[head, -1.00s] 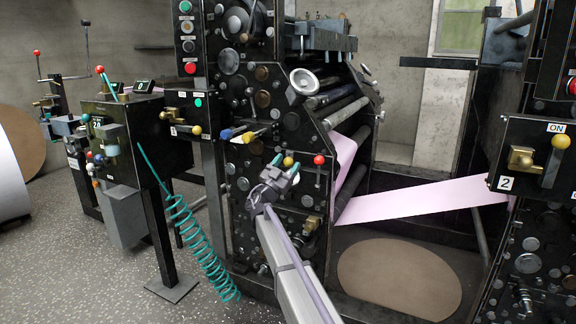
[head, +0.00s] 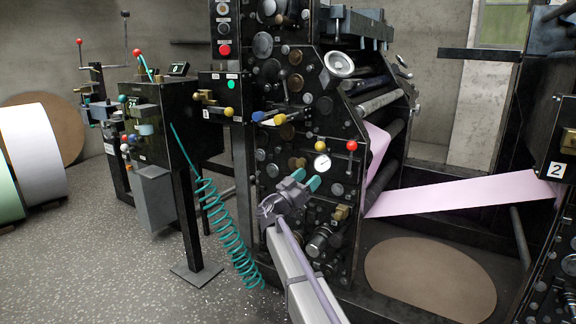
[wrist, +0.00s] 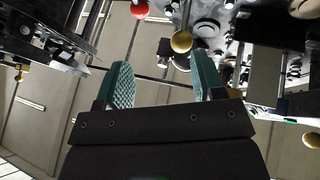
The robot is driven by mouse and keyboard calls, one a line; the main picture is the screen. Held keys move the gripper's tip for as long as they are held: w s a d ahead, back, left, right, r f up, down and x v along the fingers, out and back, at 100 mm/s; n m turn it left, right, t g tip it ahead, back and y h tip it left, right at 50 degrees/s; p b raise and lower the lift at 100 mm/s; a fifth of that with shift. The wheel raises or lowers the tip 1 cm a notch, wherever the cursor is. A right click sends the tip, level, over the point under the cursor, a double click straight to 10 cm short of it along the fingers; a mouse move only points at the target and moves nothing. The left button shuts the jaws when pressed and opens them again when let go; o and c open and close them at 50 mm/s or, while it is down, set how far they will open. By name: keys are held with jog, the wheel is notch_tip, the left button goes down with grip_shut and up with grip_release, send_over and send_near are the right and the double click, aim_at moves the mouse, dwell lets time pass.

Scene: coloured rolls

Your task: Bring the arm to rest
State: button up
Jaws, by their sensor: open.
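My gripper (head: 304,182) is at the end of my arm, in front of the dark printing press (head: 290,222). Its two teal-padded fingers stand apart with nothing between them. In the wrist view the open fingers (wrist: 158,88) point toward the press, with a gold knob and a red knob beyond them. In the head view the red-topped lever (head: 352,146) and a round white gauge (head: 322,162) lie just up and to the right of the fingers. I cannot tell the exact gap between the fingers and the press.
A teal coiled hose (head: 222,225) hangs left of my arm beside a control stand (head: 163,120). A pink web (head: 465,197) runs right from the press. Large rolls, including a white one (head: 32,150), lie at far left. Speckled floor (head: 110,275) at left is clear.

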jog(key=s+d+f+n+g+y+p, duration=0.2)
jog(key=s+d+f+n+g+y, duration=0.25)
jog(key=s+f, duration=0.5)
jog(key=s+d+f+n+g+y+p, duration=0.1)
jog(key=s+d+f+n+g+y, duration=0.45)
jog(key=s, duration=0.65)
jog(key=s+a+f+n+g+y+p, duration=0.15)
jog(key=s+y, duration=0.25)
jog(key=s, duration=0.5)
jog(key=s+a+f+g+y+p, duration=0.1)
jog(key=s+a+g+y+p, duration=0.2)
jog(key=s, duration=0.7)
notch_tip(320, 180, up, 39)
jog(key=s+d+y+p, duration=0.1)
jog(key=d+p, duration=0.1)
jog(key=p, duration=3.7)
jog(key=shift+d+m+y, duration=0.3)
jog(key=shift+m, duration=0.05)
